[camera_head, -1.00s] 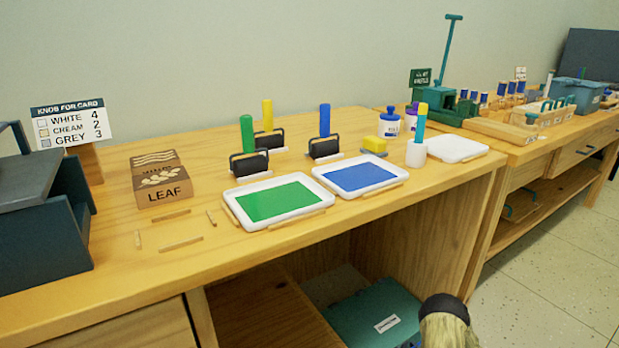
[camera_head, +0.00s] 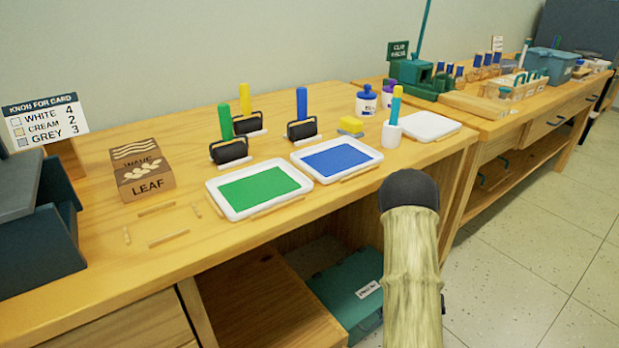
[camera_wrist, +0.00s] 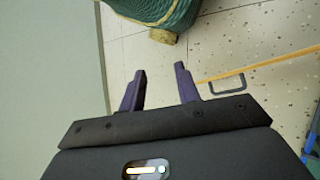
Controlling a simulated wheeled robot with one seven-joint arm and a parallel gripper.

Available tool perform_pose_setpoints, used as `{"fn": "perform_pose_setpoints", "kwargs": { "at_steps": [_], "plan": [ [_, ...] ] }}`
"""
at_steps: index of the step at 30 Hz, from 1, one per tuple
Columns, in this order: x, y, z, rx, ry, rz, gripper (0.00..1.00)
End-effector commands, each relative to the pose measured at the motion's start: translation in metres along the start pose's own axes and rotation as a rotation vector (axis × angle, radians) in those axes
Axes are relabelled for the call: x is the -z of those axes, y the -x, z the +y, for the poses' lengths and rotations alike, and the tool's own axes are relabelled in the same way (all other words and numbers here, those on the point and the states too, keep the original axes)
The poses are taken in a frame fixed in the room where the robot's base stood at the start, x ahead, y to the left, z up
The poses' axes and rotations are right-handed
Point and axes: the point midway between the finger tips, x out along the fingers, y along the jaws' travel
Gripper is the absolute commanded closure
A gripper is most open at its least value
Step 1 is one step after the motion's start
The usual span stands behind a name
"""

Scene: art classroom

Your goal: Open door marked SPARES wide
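No door with a readable SPARES mark shows in either view. In the wrist view my gripper (camera_wrist: 160,72) has its two purple fingers apart, with nothing between them and pale speckled floor beyond. A dark U-shaped handle (camera_wrist: 228,84) lies to the right of the fingers, beside a thin pale wooden edge (camera_wrist: 270,61). I cannot tell whether that edge belongs to a door. The gripper is apart from the handle. My gripper's fingers do not show in the head view.
A long wooden bench (camera_head: 110,250) holds a green tray (camera_head: 255,190), a blue tray (camera_head: 338,158) and rollers. A teal box (camera_head: 345,295) with an unreadable label sits underneath. A second bench (camera_head: 500,122) stands behind right. Floor (camera_head: 545,235) is clear at right. A dark green ribbed object (camera_wrist: 165,12) is near the gripper.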

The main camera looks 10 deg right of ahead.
Motion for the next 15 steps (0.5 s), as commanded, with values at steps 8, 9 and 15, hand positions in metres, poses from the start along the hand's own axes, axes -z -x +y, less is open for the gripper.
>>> {"fn": "perform_pose_setpoints", "kwargs": {
  "at_steps": [8,9,15],
  "plan": [
    [-0.08,0.064,-0.001,0.181,0.296,0.254,0.67],
    [-0.092,0.071,0.0,0.202,0.338,0.292,0.67],
    [-0.15,0.102,0.005,0.299,0.547,0.487,0.67]
  ]
}}
